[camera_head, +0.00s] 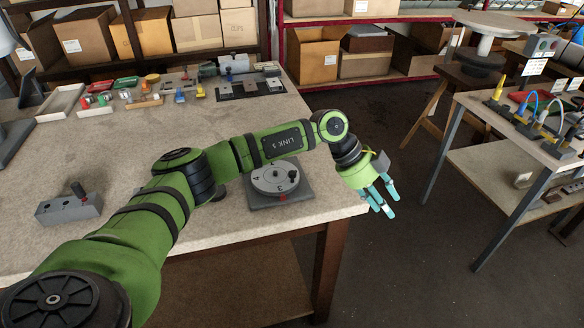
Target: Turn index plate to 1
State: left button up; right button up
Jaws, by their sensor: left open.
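The index plate (274,178) is a round, light grey dial on a dark square base (300,197). It sits near the right front edge of the worktable. The digits 4 and 3 show on its face, with 3 toward the front near a small red mark on the base. My left forearm passes just behind the plate and may hide part of its rear; no digit 1 is readable. My left gripper (382,202) is open and empty. It hangs to the right of the plate, past the table edge, with its fingers pointing down. My right gripper is out of view.
A grey block with a dark knob (68,208) stands at the table's left front. Colourful small parts, a white tray (61,103) and a black mat (250,88) lie at the back. A side table (520,150) with cables stands at right. Cardboard boxes fill shelves behind.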

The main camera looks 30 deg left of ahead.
pick_arm(q)
jog(key=w+a+r+n+g+y, duration=0.1)
jog(key=a+n+y, duration=0.15)
jog(key=a, duration=0.55)
jog(key=a+r+n+y, duration=0.1)
jog(key=a+y, duration=0.2)
jog(key=a, duration=0.4)
notch_tip(320, 180, up, 3)
jog(key=n+g+y, duration=0.1)
jog(key=n+y, duration=0.1)
jog(key=y, duration=0.1)
send_over(292, 173)
jog(key=shift+r+h, duration=0.15)
jog(key=shift+h, duration=0.1)
jog(key=shift+n, duration=0.25)
notch_tip(292, 173, down, 6)
jog(key=shift+w+r+p, duration=0.1)
jog(key=shift+r+p, duration=0.05)
jog(key=shift+p, duration=0.75)
jog(key=shift+f, duration=0.55)
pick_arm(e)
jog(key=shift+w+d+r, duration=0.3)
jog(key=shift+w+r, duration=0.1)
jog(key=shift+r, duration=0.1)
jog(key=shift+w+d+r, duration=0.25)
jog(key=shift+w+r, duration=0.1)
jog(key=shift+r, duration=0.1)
pick_arm(q)
jog(key=shift+c, duration=0.4)
